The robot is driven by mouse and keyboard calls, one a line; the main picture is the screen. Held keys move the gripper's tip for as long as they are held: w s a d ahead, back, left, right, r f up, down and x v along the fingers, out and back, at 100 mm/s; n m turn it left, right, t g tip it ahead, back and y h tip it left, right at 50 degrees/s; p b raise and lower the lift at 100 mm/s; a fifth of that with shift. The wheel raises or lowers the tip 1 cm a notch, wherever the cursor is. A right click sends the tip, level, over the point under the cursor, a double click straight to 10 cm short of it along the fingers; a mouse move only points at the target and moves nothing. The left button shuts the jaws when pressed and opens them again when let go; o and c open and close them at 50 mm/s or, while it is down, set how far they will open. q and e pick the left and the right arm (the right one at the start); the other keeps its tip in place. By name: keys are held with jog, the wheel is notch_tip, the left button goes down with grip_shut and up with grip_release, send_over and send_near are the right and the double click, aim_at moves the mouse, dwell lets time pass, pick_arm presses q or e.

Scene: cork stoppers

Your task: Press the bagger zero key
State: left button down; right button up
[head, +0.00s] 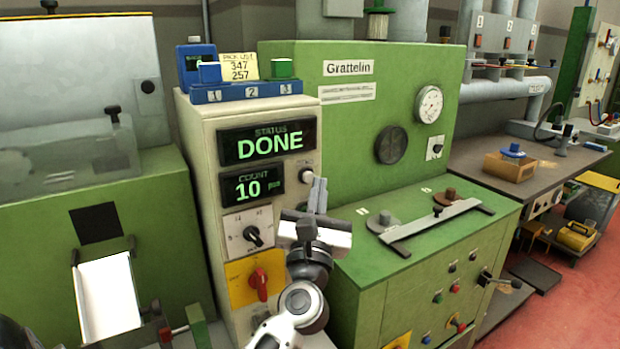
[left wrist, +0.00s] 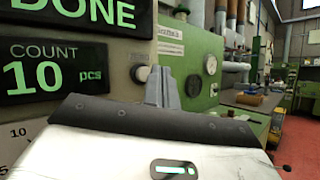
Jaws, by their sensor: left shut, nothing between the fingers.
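The bagger's cream control cabinet (head: 212,140) has a status display (head: 268,144) reading DONE and a count display (head: 252,188) reading 10 pcs. My left gripper (head: 318,192) is shut and empty in front of the cabinet's right edge. In the left wrist view its fingers (left wrist: 162,88) point forward, just right of the key and apparently apart from it. The gripper hides the panel area below the key. My right gripper is not in view.
Below the count display are a black selector knob (head: 253,236) and a red rotary switch (head: 259,284) on a yellow plate. A blue rack (head: 245,92) tops the cabinet. A green Grattelin machine (head: 350,130) stands to the right, with a metal bar (head: 435,227) on its ledge.

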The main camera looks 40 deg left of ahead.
pick_arm(q)
jog(key=shift+a, duration=0.15)
dwell(0.5)
jog(key=shift+w+a, duration=0.15)
jog(key=shift+a, duration=0.15)
jog(key=shift+w+a, duration=0.15)
jog(key=shift+a, duration=0.25)
dwell(0.6)
jog(key=shift+d, duration=0.1)
jog(key=shift+s+d, duration=0.3)
jog(key=shift+d, duration=0.45)
jog(key=shift+s+d, duration=0.35)
jog(key=shift+d, duration=0.4)
jog(key=shift+s+d, duration=0.3)
jog(key=shift+d, duration=0.5)
jog(key=shift+s+d, duration=0.35)
jog(key=shift+d, duration=0.4)
